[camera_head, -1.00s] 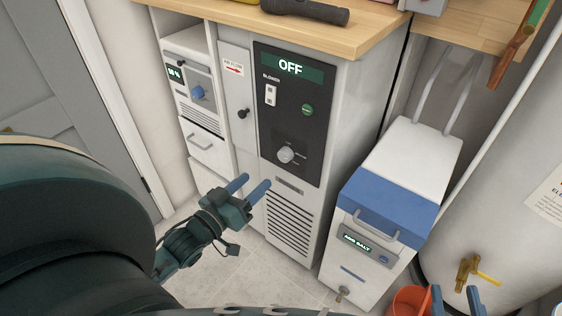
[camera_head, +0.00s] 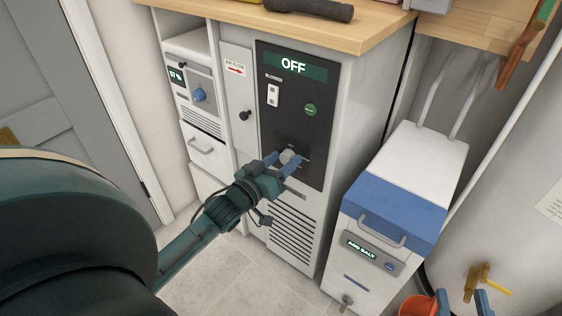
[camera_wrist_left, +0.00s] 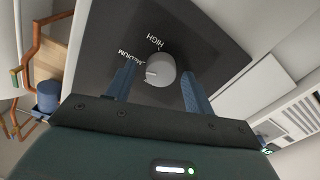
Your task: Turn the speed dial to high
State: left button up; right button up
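The speed dial (camera_head: 287,158) is a round grey knob low on the black blower panel (camera_head: 327,140). It shows larger in the left wrist view (camera_wrist_left: 160,70), with HIGH and MEDIUM printed beside it. I cannot clearly tell which setting it points to. My left gripper (camera_head: 282,163) is at the dial, its blue fingers spread on either side of it. In the left wrist view the fingers (camera_wrist_left: 159,78) are open, with gaps beside the knob. The fingertips of my right gripper (camera_head: 463,303) stand apart at the bottom edge.
The panel display (camera_head: 293,65) reads OFF. A round green button (camera_head: 310,109) and a white switch (camera_head: 273,95) are above the dial. A blue-and-white salt unit (camera_head: 392,210) stands to the right. An orange bucket (camera_head: 415,308) is beside the right gripper.

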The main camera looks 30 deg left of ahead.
pick_arm(q)
jog(key=c, duration=0.9)
